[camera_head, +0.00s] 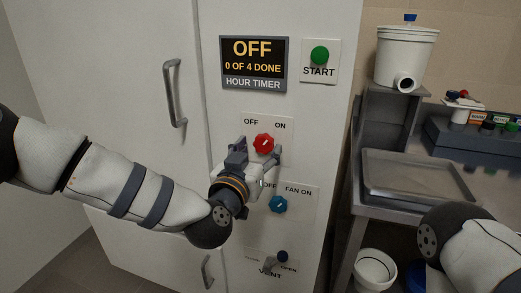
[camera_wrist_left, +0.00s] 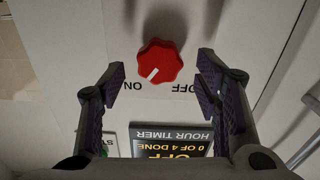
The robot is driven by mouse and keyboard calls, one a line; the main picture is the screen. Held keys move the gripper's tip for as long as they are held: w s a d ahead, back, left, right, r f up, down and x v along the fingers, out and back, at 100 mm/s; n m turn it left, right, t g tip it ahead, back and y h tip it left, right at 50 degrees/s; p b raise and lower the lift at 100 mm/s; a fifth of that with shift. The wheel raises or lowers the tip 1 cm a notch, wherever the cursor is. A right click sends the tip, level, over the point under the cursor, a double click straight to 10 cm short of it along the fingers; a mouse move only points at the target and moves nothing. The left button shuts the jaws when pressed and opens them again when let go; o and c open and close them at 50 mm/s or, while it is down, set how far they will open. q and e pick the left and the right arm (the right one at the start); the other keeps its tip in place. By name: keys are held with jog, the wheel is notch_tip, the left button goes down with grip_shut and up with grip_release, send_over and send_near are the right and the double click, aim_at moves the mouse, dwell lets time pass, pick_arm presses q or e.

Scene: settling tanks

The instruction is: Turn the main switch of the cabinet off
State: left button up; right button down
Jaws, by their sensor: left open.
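The cabinet (camera_head: 225,130) is pale, with a red lobed knob (camera_head: 263,143) on a plate marked OFF at left and ON at right. The knob also shows in the left wrist view (camera_wrist_left: 159,62), which is upside down; its white mark points toward the ON label. My left gripper (camera_head: 258,154) is open in front of the knob. In the wrist view its fingers stand on both sides of the knob, with gaps between. My right arm shows at the lower right of the head view; its gripper is out of view.
Above the knob are a display (camera_head: 253,63) reading OFF, 0 OF 4 DONE, and a green START button (camera_head: 319,55). Below are a blue fan knob (camera_head: 278,204) and a vent lever (camera_head: 274,262). A bench with a grey tray (camera_head: 420,192) and white bucket (camera_head: 406,57) stands at right.

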pick_arm(q)
jog(key=shift+x, duration=0.9)
jog(key=c, duration=1.1)
jog(key=shift+c, duration=0.2)
